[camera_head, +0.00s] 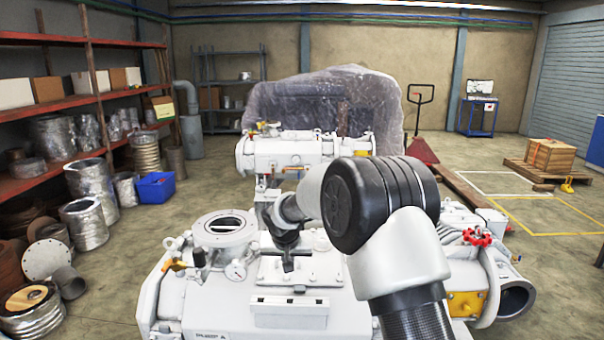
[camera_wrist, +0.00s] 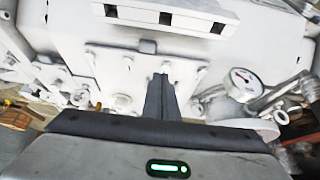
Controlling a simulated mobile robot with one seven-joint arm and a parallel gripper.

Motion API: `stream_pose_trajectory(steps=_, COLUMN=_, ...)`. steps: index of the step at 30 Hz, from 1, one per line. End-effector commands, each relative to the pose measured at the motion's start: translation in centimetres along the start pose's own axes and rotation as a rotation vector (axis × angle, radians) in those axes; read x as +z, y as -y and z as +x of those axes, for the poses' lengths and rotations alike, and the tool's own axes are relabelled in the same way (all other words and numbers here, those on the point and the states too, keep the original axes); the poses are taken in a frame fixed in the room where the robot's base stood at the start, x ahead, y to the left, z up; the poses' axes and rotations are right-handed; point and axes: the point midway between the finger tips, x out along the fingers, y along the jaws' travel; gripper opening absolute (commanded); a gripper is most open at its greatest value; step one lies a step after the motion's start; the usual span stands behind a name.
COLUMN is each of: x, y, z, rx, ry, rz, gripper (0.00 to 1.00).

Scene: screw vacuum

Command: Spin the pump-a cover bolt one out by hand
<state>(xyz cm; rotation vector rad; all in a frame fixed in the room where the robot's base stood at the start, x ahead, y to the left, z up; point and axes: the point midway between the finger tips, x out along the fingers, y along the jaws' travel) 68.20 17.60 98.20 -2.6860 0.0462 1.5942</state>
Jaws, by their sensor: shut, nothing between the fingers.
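The white pump (camera_head: 195,300) fills the lower middle of the head view, with lettering on its front that seems to end in A. A pale rectangular cover plate (camera_head: 268,270) lies on its top. My gripper (camera_head: 287,268) points down at this plate; its narrow dark fingers are together and hold nothing. In the wrist view my gripper (camera_wrist: 161,78) shows over the same cover plate (camera_wrist: 125,70). Small pale bolt heads sit along the plate's edges, one at the upper left (camera_wrist: 89,54). The fingers hide what lies under their tips. I cannot tell which bolt is bolt one.
A round gauge (camera_head: 236,271) and a flanged port (camera_head: 226,228) stand left of the plate. A raised white block (camera_head: 289,310) lies in front of it. A red valve wheel (camera_head: 477,237) is at the right. Another white machine (camera_head: 290,150) stands behind.

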Motion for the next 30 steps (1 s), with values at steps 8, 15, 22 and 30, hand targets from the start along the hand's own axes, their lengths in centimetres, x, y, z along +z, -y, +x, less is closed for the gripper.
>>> stream_pose_trajectory(steps=8, x=0.1, y=0.1, z=-0.1, rx=0.005, ry=0.012, rz=-0.006, gripper=0.00)
stream_pose_trajectory(steps=15, x=0.6, y=1.0, z=-0.2, rx=0.017, ry=0.040, rz=-0.024, gripper=0.00)
stream_pose_trajectory(steps=22, x=-0.4, y=2.0, z=-0.7, rx=0.006, ry=0.018, rz=-0.010, gripper=0.00)
stream_pose_trajectory(steps=30, x=-0.7, y=2.3, z=-0.3, rx=0.000, ry=0.000, rz=0.002, gripper=0.00)
